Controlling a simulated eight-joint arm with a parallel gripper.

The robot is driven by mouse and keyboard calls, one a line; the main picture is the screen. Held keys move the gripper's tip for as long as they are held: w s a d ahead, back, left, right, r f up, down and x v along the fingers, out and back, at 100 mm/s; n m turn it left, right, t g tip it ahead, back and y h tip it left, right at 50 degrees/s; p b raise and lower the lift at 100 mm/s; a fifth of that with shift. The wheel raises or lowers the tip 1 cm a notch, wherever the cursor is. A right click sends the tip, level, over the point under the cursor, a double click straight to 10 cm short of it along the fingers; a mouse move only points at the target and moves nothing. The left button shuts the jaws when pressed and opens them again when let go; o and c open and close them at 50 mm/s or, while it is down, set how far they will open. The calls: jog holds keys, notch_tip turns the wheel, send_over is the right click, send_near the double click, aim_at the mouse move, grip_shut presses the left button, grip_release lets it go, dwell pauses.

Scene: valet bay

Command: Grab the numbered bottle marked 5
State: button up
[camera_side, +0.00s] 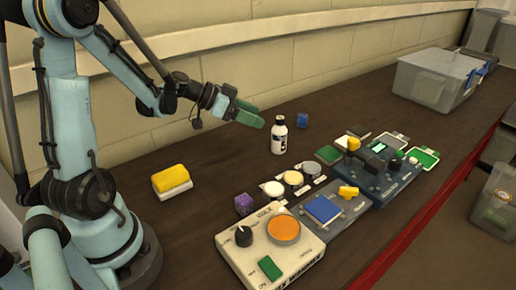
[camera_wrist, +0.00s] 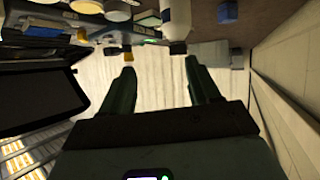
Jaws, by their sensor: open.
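A white bottle (camera_side: 279,138) with a black cap and dark print stands upright on the dark bench; I cannot read a number on it. In the wrist view the bottle (camera_wrist: 176,18) shows at the top, its dark cap pointing down in the picture. My gripper (camera_side: 250,114) has green fingers and is at the left of the bottle, at about cap height, apart from it. In the wrist view my gripper (camera_wrist: 160,68) is open with nothing between its fingers.
A small blue block (camera_side: 302,120) stands behind the bottle. Several round pucks, a purple cube (camera_side: 243,204), and control boxes (camera_side: 270,250) fill the front. A yellow sponge (camera_side: 171,179) lies at left. A clear bin (camera_side: 437,79) stands at the back right. Bench left of the bottle is clear.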

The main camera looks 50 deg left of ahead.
aim_at(279, 131)
jog(key=shift+m+t+h, duration=0.3)
jog(key=shift+m+t, duration=0.2)
jog(key=shift+t, duration=0.1)
jog(key=w+f, duration=0.1)
jog(key=w, duration=0.2)
jog(key=w+d+f, duration=0.1)
jog(key=w+f, duration=0.1)
jog(key=w, duration=0.1)
jog(key=w+d+f, duration=0.1)
jog(key=w+f, duration=0.1)
jog(key=w, duration=0.2)
jog(key=shift+d+f, duration=0.1)
jog(key=shift+d, duration=0.15)
grip_shut()
